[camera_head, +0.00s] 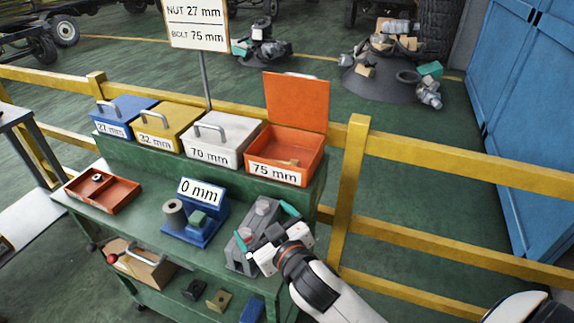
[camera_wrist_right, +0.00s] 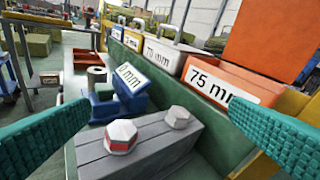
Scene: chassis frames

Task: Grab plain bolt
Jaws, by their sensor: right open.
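In the right wrist view, a plain grey hex-headed bolt (camera_wrist_right: 177,117) stands upright in a grey block (camera_wrist_right: 150,152). A second hex bolt (camera_wrist_right: 121,136) with a red band under its head stands beside it, nearer to the camera. In the head view the grey block (camera_head: 237,262) is on the green bench, partly hidden by my right gripper (camera_head: 265,224). That gripper is open, its teal fingers apart on either side of the bolts; it also shows in the wrist view (camera_wrist_right: 160,113). Nothing is held between the fingers. My left gripper is not in view.
An open orange 75 mm box (camera_head: 315,158) stands on the shelf behind, beside closed white (camera_head: 232,152), yellow and blue boxes. A blue gauge (camera_head: 207,232) reading 0 mm sits left of the block. A red tray (camera_head: 118,200) is at the left. A yellow rail runs behind.

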